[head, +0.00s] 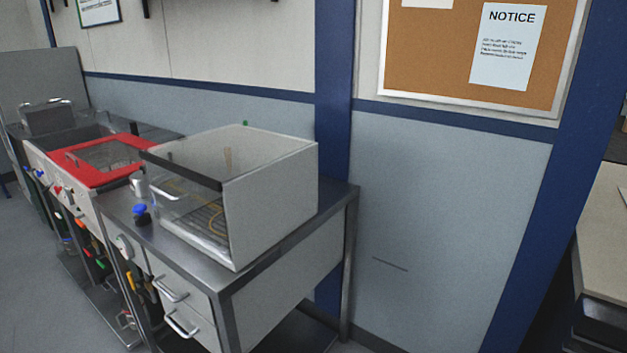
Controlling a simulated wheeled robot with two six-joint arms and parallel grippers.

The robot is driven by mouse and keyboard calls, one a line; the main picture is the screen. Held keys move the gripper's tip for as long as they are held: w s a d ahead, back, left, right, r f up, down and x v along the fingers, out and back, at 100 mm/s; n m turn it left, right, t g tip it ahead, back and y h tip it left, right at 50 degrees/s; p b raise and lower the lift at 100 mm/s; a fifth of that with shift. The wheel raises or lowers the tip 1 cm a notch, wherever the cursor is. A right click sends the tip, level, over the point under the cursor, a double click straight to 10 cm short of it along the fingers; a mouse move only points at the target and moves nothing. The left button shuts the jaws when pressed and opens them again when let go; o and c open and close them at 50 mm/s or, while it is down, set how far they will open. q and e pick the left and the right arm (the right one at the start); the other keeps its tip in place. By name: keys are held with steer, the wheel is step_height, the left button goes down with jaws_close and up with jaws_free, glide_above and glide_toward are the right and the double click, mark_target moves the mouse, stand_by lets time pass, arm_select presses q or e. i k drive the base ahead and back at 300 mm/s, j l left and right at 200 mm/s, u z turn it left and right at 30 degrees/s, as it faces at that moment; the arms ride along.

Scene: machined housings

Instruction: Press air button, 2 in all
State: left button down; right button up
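A glass-fronted white box (272,192) stands on a metal workbench (340,195) left of the middle. Inside it are a slatted floor and a yellowish curved part, partly hidden by the glass and frame. A small blue knob-like piece (141,214) is on the bench at the box's left. A small green piece (245,123) shows at the box's top back edge. I cannot tell which of these, if any, is an air button. No label is readable there. Neither of my grippers is in view.
A red-framed unit (78,177) stands farther left, with a grey metal box (47,117) behind it. Drawers (178,290) with handles are under the workbench. A beige-topped table (606,225) is at the right edge. Grey floor (28,290) is open at the lower left.

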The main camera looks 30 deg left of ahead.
mark_target(139, 209)
steer(key=l, duration=0.35)
steer(key=i+l+u, duration=0.15)
steer(key=l, duration=0.25)
steer(key=j+u, duration=0.1)
steer(key=u, duration=0.3)
steer(key=j+u, duration=0.1)
steer(key=u, duration=0.3)
steer(key=j+u, duration=0.1)
steer(key=u, duration=0.3)
steer(key=j+u, duration=0.1)
steer(key=u, duration=0.3)
steer(key=i+j+u, duration=0.25)
steer(key=k+j, duration=0.05)
